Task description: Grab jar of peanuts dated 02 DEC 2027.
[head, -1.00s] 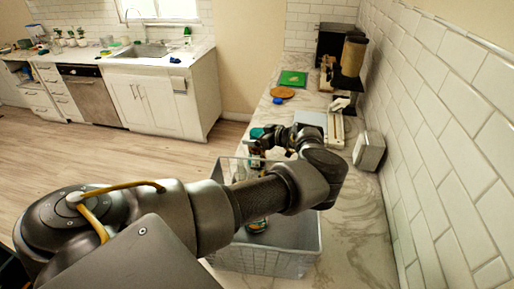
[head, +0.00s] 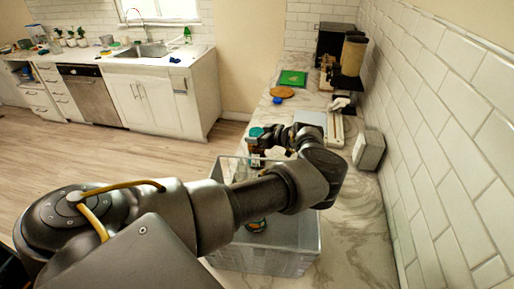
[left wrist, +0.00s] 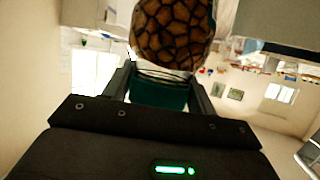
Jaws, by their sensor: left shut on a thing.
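A jar (head: 254,148) with a teal lid is held at my left gripper (head: 268,142), above the far end of the clear bin in the head view. In the left wrist view the brown, nut-patterned jar body (left wrist: 172,35) and dark teal lid (left wrist: 158,94) show. The fingers of my left gripper (left wrist: 162,88) are shut on the jar at its lid. No date can be read on it. Another jar-like thing (head: 256,225) with a coloured label lies in the bin, partly hidden by my left arm. My right gripper is not in view.
The clear bin (head: 265,258) stands on the marble counter (head: 362,245), beside the tiled wall. A grey-white box (head: 368,149) stands near the wall. A green board (head: 293,78), a round wooden board (head: 282,92) and a blue thing (head: 278,101) lie farther back.

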